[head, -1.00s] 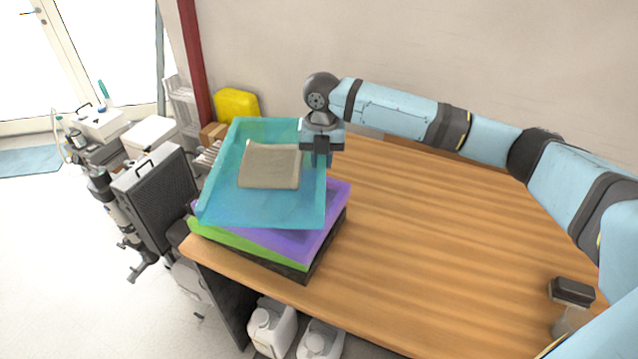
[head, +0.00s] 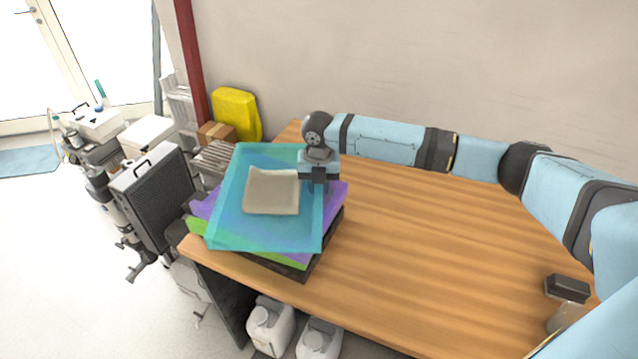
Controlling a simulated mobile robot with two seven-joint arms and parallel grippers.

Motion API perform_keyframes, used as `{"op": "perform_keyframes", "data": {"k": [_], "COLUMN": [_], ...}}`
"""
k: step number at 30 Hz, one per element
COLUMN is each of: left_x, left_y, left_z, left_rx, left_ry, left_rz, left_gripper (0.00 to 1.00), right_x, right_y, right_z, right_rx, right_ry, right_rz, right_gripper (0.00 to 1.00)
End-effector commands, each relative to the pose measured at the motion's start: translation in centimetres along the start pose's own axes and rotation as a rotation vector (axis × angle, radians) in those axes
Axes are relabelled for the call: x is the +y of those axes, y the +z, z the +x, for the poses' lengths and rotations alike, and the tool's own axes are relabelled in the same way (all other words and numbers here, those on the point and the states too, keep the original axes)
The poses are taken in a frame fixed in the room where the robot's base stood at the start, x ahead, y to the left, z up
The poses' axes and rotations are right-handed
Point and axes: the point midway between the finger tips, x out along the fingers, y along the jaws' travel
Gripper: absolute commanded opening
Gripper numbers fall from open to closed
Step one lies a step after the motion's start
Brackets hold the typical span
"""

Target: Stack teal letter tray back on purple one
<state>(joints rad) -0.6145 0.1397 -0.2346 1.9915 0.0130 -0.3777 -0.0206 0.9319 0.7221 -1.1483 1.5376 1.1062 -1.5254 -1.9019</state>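The teal letter tray (head: 229,222) lies over the purple letter tray (head: 333,199), turned a little relative to it. A flat beige item (head: 271,191) sits inside the teal tray. The purple tray rests on a green tray (head: 197,227) and a black one (head: 303,268) at the table's left end. My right gripper (head: 318,184) is at the teal tray's right rim near its far corner, apparently shut on that rim; its fingertips are partly hidden. I cannot tell whether the teal tray fully touches the purple one. My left gripper is not in view.
The wooden table (head: 430,240) is clear to the right of the stack. A dark-topped object (head: 567,288) stands at its right front. A yellow object (head: 237,113) and a cardboard box (head: 216,134) are behind the stack. A dark case (head: 157,197) stands left of the table.

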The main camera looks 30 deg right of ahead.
Motion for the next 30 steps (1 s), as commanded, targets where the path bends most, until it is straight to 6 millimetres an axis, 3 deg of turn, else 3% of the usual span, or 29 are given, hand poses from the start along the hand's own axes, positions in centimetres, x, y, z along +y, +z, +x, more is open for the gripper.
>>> {"op": "perform_keyframes", "data": {"k": [1, 3, 14, 30], "left_x": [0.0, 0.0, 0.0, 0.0], "left_y": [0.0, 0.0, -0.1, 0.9], "left_z": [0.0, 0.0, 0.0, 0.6], "left_rx": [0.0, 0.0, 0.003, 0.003], "left_ry": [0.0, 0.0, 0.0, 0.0], "left_rz": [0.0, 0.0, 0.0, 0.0], "left_gripper": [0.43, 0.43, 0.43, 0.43], "right_x": [0.0, 0.0, 0.0, 0.1], "right_y": [0.0, 0.0, 0.0, 0.1], "right_z": [0.0, 0.0, -0.8, -10.8], "right_rx": [0.0, 0.0, -0.001, -0.002], "right_ry": [0.0, 0.0, 0.001, 0.002], "right_rz": [0.0, 0.0, 0.0, 0.0], "right_gripper": [0.35, 0.47, 0.47, 0.47]}}
